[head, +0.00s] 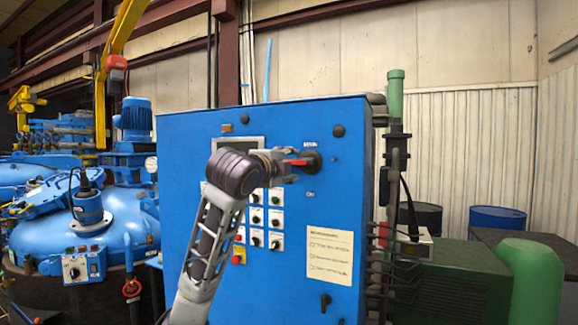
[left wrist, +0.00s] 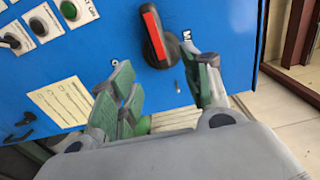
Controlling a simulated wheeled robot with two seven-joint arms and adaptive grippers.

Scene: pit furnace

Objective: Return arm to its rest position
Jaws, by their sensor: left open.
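My left arm rises in front of a blue control cabinet (head: 180,140) in the head view. My left gripper (head: 288,165) is at the cabinet's upper right, beside a red and black rotary switch handle (head: 303,161). In the left wrist view my left gripper (left wrist: 168,92) is open, its green-padded fingers spread apart with nothing between them. The switch handle (left wrist: 153,34) shows just beyond the fingertips, and I cannot tell whether a finger touches it. My right gripper is not in view.
The cabinet carries several buttons and a paper notice (head: 329,255). Blue furnace vessels (head: 110,215) stand at the left. A green cylinder (head: 530,280) and a dark green box (head: 462,280) stand at the right, with a blue drum (head: 497,219) behind.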

